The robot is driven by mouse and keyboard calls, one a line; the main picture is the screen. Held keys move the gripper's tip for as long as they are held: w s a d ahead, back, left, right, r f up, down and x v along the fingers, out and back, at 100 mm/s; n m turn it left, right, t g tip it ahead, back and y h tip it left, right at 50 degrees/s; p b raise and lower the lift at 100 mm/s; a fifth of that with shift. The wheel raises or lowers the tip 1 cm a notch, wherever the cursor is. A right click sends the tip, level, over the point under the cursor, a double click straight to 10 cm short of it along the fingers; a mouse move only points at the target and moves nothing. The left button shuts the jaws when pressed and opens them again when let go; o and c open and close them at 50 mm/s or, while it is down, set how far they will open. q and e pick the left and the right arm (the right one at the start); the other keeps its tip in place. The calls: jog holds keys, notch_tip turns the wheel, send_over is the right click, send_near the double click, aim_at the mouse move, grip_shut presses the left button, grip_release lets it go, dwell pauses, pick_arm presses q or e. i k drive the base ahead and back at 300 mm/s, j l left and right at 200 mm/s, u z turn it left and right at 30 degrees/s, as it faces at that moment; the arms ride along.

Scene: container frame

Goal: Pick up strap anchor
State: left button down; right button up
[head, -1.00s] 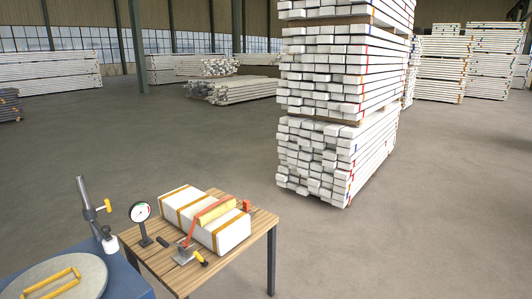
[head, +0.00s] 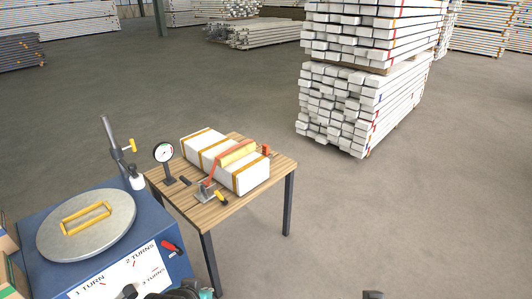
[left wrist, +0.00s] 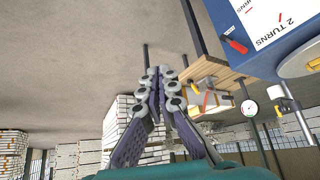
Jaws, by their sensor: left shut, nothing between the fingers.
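On a wooden table (head: 185,215) lies a white bundle (head: 208,152) with orange straps. A small red piece (head: 266,150) at the right end may be the strap anchor; I cannot be sure. My left gripper (left wrist: 160,85) is shut and empty, apart from the table. Part of it seems to show at the head view's bottom edge. A dark tip (head: 372,295) at the bottom may be my right gripper.
A blue machine (head: 170,235) with a round grey plate (head: 110,232) and turn labels stands left of the table. A dial gauge (head: 163,153) stands at the table's back left. Stacked white beams (head: 340,110) stand behind. Floor at right is clear.

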aim_at(265, 151)
jog(key=i+l, duration=0.1)
jog(key=i, duration=2.6)
